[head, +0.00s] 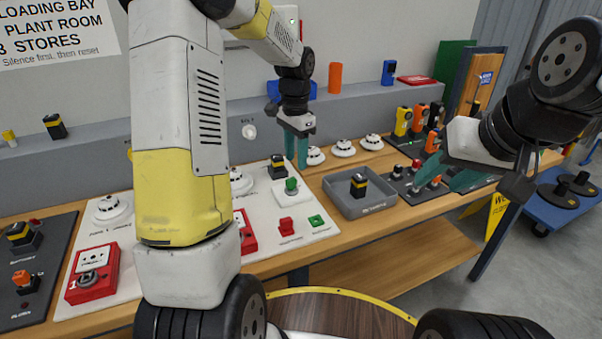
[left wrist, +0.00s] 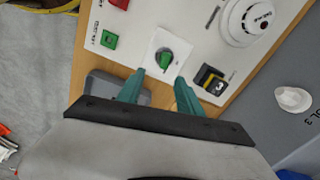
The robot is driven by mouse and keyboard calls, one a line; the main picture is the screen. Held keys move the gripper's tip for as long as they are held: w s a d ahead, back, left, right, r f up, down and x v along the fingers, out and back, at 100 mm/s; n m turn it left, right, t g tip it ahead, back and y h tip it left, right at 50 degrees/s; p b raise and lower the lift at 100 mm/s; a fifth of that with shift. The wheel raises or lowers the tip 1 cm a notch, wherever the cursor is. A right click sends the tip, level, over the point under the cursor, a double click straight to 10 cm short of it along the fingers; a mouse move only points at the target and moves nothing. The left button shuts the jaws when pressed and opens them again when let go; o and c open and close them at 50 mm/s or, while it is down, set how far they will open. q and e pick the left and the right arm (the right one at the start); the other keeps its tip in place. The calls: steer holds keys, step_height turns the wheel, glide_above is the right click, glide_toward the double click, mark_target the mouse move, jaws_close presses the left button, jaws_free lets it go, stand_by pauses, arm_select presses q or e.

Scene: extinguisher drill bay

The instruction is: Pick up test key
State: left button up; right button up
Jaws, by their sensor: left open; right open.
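A small green key-like knob (head: 291,185) stands on a square white plate (head: 284,194) on the pale panel; I take it for the test key. It also shows in the left wrist view as a green knob (left wrist: 165,60) just beyond my fingertips. My left gripper (head: 297,158) is open and empty, pointing down above the knob and apart from it. In the left wrist view its teal fingers (left wrist: 160,84) are spread, with the knob between their lines. My right gripper (head: 448,180) is open with nothing seen in it, over the right part of the bench.
A black-and-yellow block (head: 278,170) and a white detector (head: 240,183) stand close to the knob. Red (head: 286,226) and green (head: 316,221) buttons sit in front. A grey tray (head: 335,201) holding another black-and-yellow block is to the right. Red call points line the panel's left.

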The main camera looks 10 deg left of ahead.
mark_target(293, 178)
arm_select(q)
steer(key=f, duration=0.5)
steer(key=a+f, duration=0.1)
steer(key=f, duration=0.2)
steer(key=shift+f, duration=0.1)
jaws_close()
